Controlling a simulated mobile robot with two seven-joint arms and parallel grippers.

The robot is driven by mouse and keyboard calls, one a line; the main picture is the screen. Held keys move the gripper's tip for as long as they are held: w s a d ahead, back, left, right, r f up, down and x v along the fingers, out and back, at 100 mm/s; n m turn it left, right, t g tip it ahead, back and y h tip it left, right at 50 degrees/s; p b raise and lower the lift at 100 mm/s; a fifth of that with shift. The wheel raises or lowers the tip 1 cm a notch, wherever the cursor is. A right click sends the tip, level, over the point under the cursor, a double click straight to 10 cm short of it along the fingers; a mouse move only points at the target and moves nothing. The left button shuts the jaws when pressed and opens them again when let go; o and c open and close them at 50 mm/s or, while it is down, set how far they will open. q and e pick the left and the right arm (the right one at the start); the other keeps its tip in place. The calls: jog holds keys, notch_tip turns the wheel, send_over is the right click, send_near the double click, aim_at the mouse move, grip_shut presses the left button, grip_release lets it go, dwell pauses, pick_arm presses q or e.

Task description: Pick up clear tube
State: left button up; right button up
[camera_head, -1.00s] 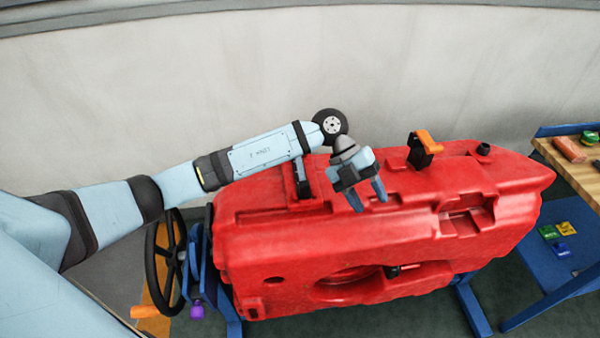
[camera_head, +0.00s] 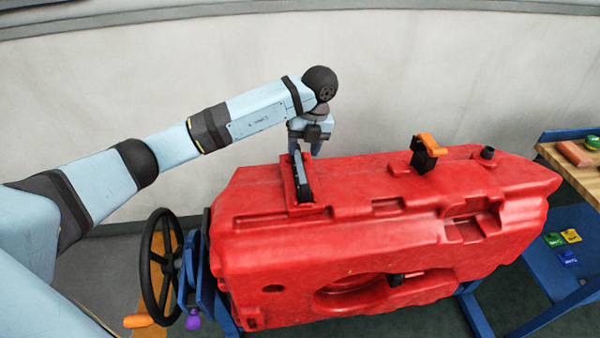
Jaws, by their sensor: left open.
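I cannot make out a clear tube in the head view. My left gripper (camera_head: 306,150) is open and points down above the back left part of the red tank (camera_head: 350,235). Its fingers are near the top of a dark upright part (camera_head: 302,178) set in a red frame on the tank. I cannot tell whether the fingers touch that part. Nothing shows between the fingers. My right gripper is not in view.
An orange-and-black latch (camera_head: 428,150) and a black spout (camera_head: 488,153) stand on the tank top. A black handwheel (camera_head: 162,265) is at the tank's left. A wooden-topped table (camera_head: 575,175) stands at the right, with small coloured blocks on the blue shelf below.

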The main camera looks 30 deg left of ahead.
aim_at(301, 165)
pick_arm(q)
jog(key=shift+s+a+f+p, duration=0.1)
jog(key=shift+s+f+p, duration=0.1)
jog(key=shift+f, duration=0.85)
jog(key=shift+s+f+p, duration=0.15)
jog(key=shift+s+f, duration=0.1)
jog(key=shift+f, duration=0.85)
jog(key=shift+s+a+f+p, duration=0.1)
jog(key=shift+s+f+p, duration=0.1)
jog(key=shift+f, duration=0.85)
jog(key=shift+w+d, duration=0.1)
jog(key=shift+d, duration=0.05)
jog(key=c, duration=0.7)
grip_shut()
